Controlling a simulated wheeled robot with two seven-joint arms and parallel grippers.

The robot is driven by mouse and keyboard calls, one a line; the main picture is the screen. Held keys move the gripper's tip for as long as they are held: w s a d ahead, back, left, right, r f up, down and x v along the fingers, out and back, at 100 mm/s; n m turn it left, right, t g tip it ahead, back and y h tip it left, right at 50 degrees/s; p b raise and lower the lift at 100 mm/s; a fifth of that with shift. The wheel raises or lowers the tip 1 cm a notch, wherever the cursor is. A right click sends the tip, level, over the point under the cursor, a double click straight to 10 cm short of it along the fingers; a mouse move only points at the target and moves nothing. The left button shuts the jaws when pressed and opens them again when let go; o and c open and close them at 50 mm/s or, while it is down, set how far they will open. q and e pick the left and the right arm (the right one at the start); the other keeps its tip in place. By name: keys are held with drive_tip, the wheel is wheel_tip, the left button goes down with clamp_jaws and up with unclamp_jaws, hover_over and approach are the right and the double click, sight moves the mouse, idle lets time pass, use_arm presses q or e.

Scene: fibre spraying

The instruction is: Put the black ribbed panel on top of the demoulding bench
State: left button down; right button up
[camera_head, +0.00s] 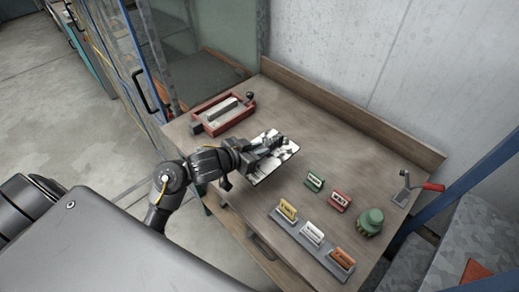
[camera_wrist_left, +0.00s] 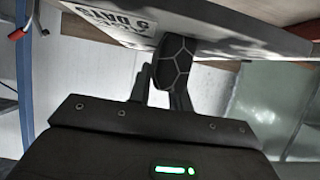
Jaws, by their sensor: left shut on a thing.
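The wooden bench (camera_head: 235,195) stands against a concrete wall. My left gripper (camera_head: 268,152) is over its left middle part, shut on a flat plate (camera_head: 282,157) with pale and dark patches. In the left wrist view, a pale grey slab (camera_wrist_left: 225,30) with dark lettering reading "5 DAYS" is at my left gripper's dark fingers (camera_wrist_left: 174,68). The gripper hides part of the plate, and I cannot tell whether it touches the bench top. I cannot make out a black ribbed panel for certain. My right gripper is not in view.
A red-framed tray (camera_head: 203,128) is at the bench's left end. Green (camera_head: 314,182) and red (camera_head: 339,201) blocks, a grey rack (camera_head: 301,248) of labelled pieces, a green round pot (camera_head: 370,221) and a red-handled tool (camera_head: 408,188) occupy the right. The back middle is clear.

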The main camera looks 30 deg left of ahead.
sight(266, 139)
use_arm(q)
drive_tip(key=w+a, duration=0.1)
drive_tip(key=w+f, duration=0.1)
drive_tip(key=w+a, duration=0.1)
drive_tip(key=shift+w+a+f, duration=0.35)
drive_tip(key=shift+f, duration=0.05)
drive_tip(key=w+a+f, duration=0.1)
drive_tip(key=w+f, duration=0.1)
drive_tip(key=f, duration=0.1)
drive_tip(key=w+a+f, duration=0.1)
drive_tip(key=shift+w+a+f, duration=0.15)
drive_tip(key=shift+a+f, duration=0.15)
drive_tip(key=shift+f, duration=0.1)
drive_tip(key=shift+w+a+f, duration=0.2)
drive_tip(key=shift+w+f, duration=0.05)
drive_tip(key=shift+f, duration=0.1)
drive_tip(key=shift+w+f, duration=0.1)
drive_tip(key=shift+f, duration=0.05)
wheel_tip(266, 139, down, 3)
drive_tip(key=shift+w+a+r+p, duration=0.1)
drive_tip(key=shift+a+p, duration=0.05)
drive_tip(key=shift+p, duration=0.3)
drive_tip(key=shift+f, duration=0.25)
drive_tip(key=shift+f, duration=0.15)
